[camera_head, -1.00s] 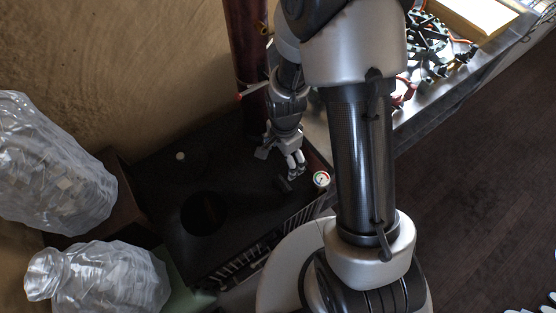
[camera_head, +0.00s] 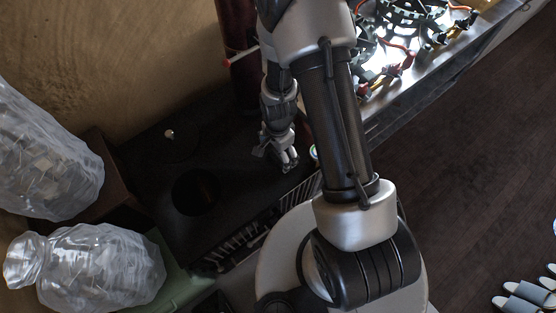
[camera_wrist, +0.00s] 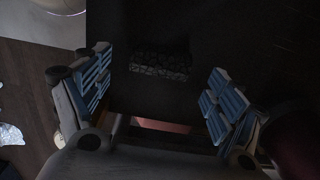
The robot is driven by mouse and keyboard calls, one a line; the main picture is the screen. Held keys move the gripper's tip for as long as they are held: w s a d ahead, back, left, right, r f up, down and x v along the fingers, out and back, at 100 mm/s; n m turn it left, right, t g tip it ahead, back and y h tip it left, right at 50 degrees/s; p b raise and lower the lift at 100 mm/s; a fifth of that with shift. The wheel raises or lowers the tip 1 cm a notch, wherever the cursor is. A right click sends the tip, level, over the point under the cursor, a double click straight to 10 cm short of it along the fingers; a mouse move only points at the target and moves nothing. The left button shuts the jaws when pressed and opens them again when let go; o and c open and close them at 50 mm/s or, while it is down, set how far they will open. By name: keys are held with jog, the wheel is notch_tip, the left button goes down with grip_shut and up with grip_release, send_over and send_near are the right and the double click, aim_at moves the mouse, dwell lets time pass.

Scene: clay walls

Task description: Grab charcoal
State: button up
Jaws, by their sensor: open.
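The charcoal (camera_wrist: 160,64) shows in the wrist view as a dark, rough-textured block on a black surface, ahead of and between my fingers. It looks apart from both fingers. My gripper (camera_wrist: 158,88) is open, with a blue-grey ridged pad on each side and nothing held between them. In the head view my gripper (camera_head: 289,162) hangs over the right part of the black stove-like top (camera_head: 240,175). I cannot make out the charcoal in the head view; the gripper seems to cover it.
A round opening (camera_head: 196,192) lies left of my gripper. A dark red pipe (camera_head: 240,80) stands behind it. A small gauge (camera_head: 313,152) is close on its right. Clear plastic bags (camera_head: 100,267) are at left, and a cluttered metal bench (camera_head: 400,80) at upper right.

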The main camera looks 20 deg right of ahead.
aim_at(278, 157)
notch_tip(278, 157, down, 3)
jog(key=shift+w+f+b, duration=0.1)
jog(key=shift+b, duration=0.35)
jog(key=c, duration=1.1)
jog(key=shift+c, duration=0.2)
